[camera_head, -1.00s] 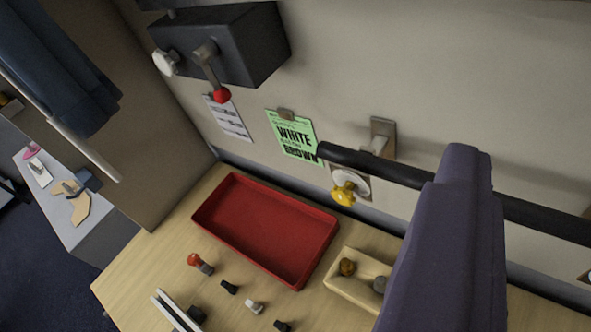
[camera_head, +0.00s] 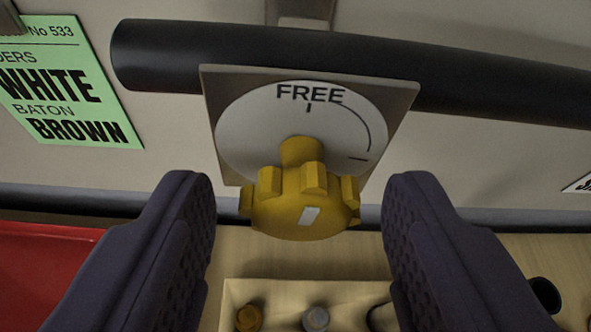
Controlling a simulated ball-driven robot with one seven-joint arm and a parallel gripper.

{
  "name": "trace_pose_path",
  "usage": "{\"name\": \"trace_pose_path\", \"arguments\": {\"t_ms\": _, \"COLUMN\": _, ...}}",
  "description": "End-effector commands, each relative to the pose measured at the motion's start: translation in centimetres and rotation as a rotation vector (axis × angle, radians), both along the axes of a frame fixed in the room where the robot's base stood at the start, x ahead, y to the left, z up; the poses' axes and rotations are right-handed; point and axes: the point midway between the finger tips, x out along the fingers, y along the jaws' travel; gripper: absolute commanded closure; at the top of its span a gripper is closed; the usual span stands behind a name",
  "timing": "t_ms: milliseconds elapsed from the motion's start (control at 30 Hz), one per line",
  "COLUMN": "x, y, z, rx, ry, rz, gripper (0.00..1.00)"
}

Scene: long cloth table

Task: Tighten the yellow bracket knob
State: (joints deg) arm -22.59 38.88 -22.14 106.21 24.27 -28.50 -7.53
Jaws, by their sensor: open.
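The yellow bracket knob (camera_head: 303,200) is a lobed knob on a short yellow stem, with a small white mark on its face. It sits on a round white dial (camera_head: 240,135) on a grey square plate (camera_head: 400,98). The dial reads FREE beside a tick at the top, and a curved line runs right to a second tick. My gripper (camera_head: 300,205) is open, its purple ridged fingers on either side of the knob with gaps between. Whether the fingertips reach the knob's depth is hard to tell.
A black rail (camera_head: 480,80) runs across the wall just behind the plate's top. A green sign (camera_head: 62,85) hangs at left. Below are a red tray (camera_head: 40,275) and a pale wooden box (camera_head: 275,293) holding several knobs or pegs.

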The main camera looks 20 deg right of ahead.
Motion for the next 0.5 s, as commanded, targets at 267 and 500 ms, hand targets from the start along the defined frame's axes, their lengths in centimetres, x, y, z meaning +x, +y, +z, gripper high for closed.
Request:
{"name": "trace_pose_path", "arguments": {"t_ms": 267, "x": 0.18, "y": -0.02, "z": -0.08, "rx": 0.001, "ry": 0.001, "rz": 0.001, "gripper": 0.45}}
{"name": "trace_pose_path", "arguments": {"t_ms": 500, "x": 0.18, "y": -0.03, "z": -0.05, "rx": 0.000, "ry": 0.000, "rz": 0.001, "gripper": 0.99}}
